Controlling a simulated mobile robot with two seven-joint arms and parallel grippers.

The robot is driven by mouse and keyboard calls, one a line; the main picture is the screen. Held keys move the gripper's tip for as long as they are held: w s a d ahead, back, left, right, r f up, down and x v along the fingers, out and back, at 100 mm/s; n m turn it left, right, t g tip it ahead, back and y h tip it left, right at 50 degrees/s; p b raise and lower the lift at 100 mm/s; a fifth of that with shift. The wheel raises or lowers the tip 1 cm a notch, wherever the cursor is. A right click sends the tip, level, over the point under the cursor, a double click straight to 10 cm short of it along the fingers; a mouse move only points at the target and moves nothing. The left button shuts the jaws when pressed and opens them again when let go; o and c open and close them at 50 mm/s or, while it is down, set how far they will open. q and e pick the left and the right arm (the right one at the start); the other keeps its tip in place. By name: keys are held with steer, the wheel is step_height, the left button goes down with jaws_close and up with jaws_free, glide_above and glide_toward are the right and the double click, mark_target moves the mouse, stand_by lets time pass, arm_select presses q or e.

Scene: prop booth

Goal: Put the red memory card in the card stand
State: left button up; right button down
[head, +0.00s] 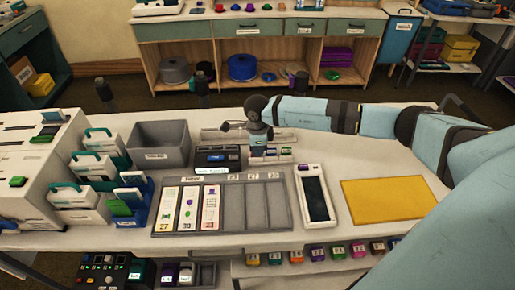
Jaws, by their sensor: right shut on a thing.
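My right arm reaches in from the right over the worktable. Its gripper (258,149) points down at the back middle of the table, beside a small rack (285,151) with light and coloured pieces. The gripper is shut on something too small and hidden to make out. I cannot tell whether the gripper or its load touches the rack. I cannot clearly pick out the red memory card, and I cannot tell for sure which holder is the card stand. My left gripper is not in view.
A black device (217,158) stands left of the gripper, with a grey bin (160,146) further left. A grey sectioned tray (254,207) with printed cards, a dark-screened device (315,197) and a yellow mat (390,203) lie in front. White-and-green holders (92,166) crowd the left.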

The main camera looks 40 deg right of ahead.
steer(key=c, duration=1.2)
jaws_free()
steer(key=shift+r, duration=0.1)
step_height(320, 180, up, 14)
steer(key=shift+f+b, duration=0.2)
steer(key=shift+b, duration=0.55)
